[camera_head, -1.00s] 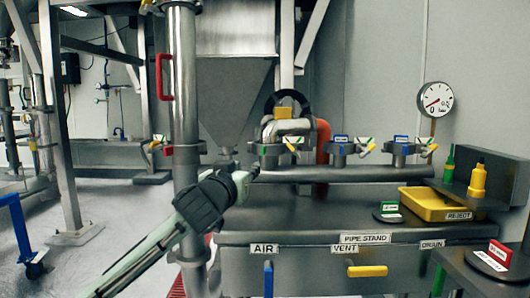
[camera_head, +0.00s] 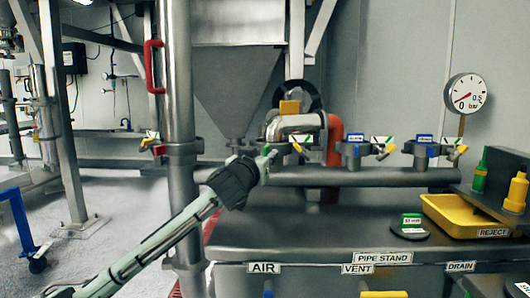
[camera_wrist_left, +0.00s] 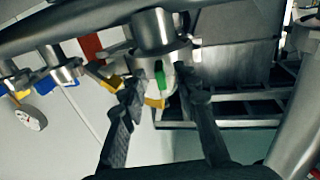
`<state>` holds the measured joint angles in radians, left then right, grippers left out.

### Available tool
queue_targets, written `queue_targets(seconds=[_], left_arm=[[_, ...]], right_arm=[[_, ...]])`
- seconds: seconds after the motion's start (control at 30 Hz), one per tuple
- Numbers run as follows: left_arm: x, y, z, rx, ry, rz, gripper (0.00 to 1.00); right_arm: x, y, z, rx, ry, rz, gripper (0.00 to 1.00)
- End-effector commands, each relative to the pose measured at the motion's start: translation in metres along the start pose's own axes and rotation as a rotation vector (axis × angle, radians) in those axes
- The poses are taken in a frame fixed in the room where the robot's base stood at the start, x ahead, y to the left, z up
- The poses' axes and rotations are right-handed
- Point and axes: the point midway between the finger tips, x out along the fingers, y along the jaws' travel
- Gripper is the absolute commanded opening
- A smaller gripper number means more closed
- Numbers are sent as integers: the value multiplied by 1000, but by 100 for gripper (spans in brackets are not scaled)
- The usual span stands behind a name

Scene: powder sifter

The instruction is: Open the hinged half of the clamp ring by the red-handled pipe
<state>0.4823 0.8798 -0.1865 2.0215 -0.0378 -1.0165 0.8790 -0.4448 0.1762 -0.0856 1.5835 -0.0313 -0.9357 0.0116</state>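The grey vertical pipe (camera_head: 177,75) with a red handle (camera_head: 152,67) stands left of centre. A metal collar (camera_head: 184,149) on it has a red tab. To its right, on the horizontal manifold pipe, is a clamp ring (camera_head: 272,148) with green and yellow parts, partly hidden. My left gripper (camera_head: 268,163) is close in front of this ring. In the wrist view, which appears turned over, the gripper (camera_wrist_left: 160,80) is open, with a green part (camera_wrist_left: 160,77) and a yellow part (camera_wrist_left: 155,102) seen between its fingers. Contact cannot be told. My right gripper is not in view.
Two blue-tabbed clamps (camera_head: 353,150) (camera_head: 424,150) and an orange-red pipe (camera_head: 335,140) stand to the right. The stand top (camera_head: 320,232) is mostly clear.

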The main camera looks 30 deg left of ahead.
Motion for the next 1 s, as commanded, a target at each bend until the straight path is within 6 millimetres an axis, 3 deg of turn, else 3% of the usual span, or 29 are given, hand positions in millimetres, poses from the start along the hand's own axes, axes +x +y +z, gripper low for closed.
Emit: queue_targets(seconds=[0.13, 0.4, 0.67, 1.0], left_arm=[[12, 0, -1, -1, 0, 0, 30], [14, 0, 0, -1, 1, 0, 30], [14, 0, 0, 0, 0, 0, 0], [14, 0, 0, 0, 0, 0, 0]], right_arm=[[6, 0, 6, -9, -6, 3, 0], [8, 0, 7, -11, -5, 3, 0], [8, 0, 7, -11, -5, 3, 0], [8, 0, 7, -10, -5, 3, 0]])
